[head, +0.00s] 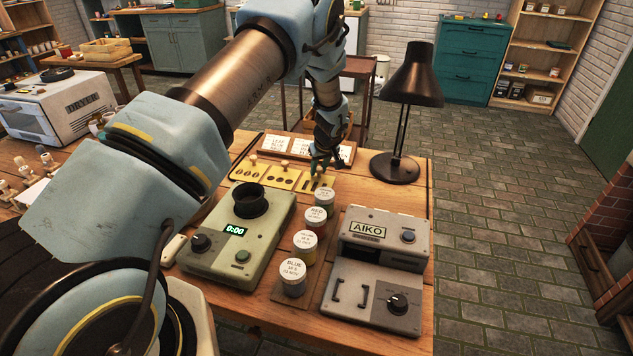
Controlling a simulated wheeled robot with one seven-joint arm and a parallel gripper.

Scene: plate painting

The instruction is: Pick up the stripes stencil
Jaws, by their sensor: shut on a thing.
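Yellow stencils lie in a row at the back of the wooden workbench. The left stencil (247,173) has oval cut-outs and a small pale knob. The middle stencil (278,181) has round dark holes and a knob. The stripes stencil (309,186), at the right end, shows dark slots and is partly hidden by my gripper. My gripper (321,172) points down over it with its jaws closed at its knob, which the fingers hide. I cannot tell whether the stencil is clear of the bench.
Paint jars (303,245) stand in a row just in front of the stencils. A green-grey timer machine (215,262) is to the left, the AIKO machine (375,290) to the right. A black lamp (396,166) stands right of my gripper.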

